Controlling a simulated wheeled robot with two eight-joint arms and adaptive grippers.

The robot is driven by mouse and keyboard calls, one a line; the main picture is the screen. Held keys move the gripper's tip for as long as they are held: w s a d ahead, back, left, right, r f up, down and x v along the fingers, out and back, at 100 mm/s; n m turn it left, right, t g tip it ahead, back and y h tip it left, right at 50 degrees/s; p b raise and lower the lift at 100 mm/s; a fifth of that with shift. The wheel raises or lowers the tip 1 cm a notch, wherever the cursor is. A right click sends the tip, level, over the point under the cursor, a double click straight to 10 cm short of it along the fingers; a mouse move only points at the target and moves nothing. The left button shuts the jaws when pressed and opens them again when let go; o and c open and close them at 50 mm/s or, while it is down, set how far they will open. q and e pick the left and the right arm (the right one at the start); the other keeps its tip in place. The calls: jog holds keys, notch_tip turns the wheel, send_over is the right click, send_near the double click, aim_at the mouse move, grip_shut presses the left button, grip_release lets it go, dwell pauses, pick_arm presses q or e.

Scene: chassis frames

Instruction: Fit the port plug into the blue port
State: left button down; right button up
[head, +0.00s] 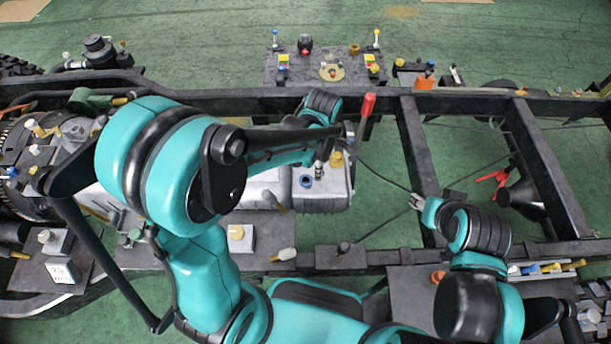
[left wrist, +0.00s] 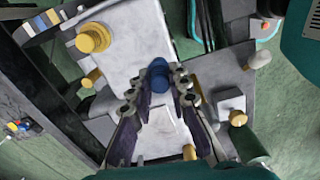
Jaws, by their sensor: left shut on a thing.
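My left gripper (head: 320,165) reaches down over the grey tank (head: 322,196) in the head view, its fingers small and partly hidden by my arm. In the left wrist view, its fingertips (left wrist: 158,88) are closed around a dark blue piece, the port plug (left wrist: 157,82). A blue ring, seemingly the blue port (head: 306,181), shows on the tank just left of the fingertips in the head view. In the left wrist view, blue plug and port overlap, so I cannot tell whether they touch. My right gripper (head: 417,202) hangs apart to the right, its jaws too small to read.
A yellow cap (head: 336,158) stands on the tank close to my left fingers; it also shows in the left wrist view (left wrist: 93,37). A red-tipped lever (head: 367,105) rises behind. Black frame rails (head: 417,145) and thin cables run to the right, with green floor between.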

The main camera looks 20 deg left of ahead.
pick_arm(q)
send_over(305, 176)
jog(key=s, duration=0.1)
notch_tip(305, 176, down, 3)
jog(key=shift+s+d+r+b, duration=0.15)
jog(key=shift+b, duration=0.3)
jog(key=shift+f+b, duration=0.8)
jog(key=shift+f, duration=1.15)
jog(key=shift+f+b, duration=0.3)
jog(key=c, duration=1.4)
grip_release()
jog(key=shift+s+d, duration=0.1)
jog(key=shift+s, duration=0.15)
jog(key=shift+c, duration=0.2)
jog(key=shift+w+f, duration=0.1)
jog(key=shift+w, duration=0.1)
